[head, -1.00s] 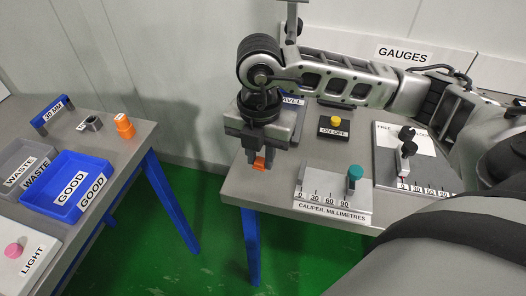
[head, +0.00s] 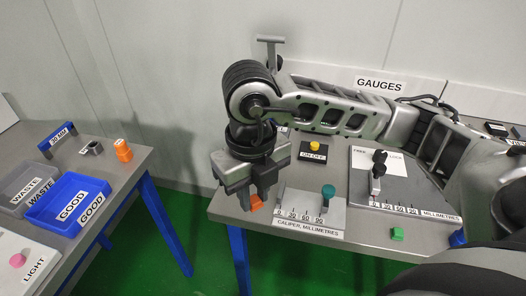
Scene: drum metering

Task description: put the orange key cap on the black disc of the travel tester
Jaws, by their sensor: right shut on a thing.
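My right gripper (head: 248,198) points down and is shut on the orange key cap (head: 256,202), whose lower part shows between the fingertips. It is over the left part of the gauge table, just left of the caliper gauge. Whether the cap touches the table I cannot tell. The travel tester and its black disc are hidden behind my right wrist and forearm. A grey post with a crossbar (head: 270,41) rises behind that arm; I cannot tell what it belongs to. My left gripper is not in view.
The caliper gauge (head: 297,226) with a teal knob is close right of the gripper. Behind it is a black on/off box (head: 313,152). A second gauge (head: 410,205) and a green block (head: 397,234) are further right. The left table holds a blue GOOD bin (head: 70,230).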

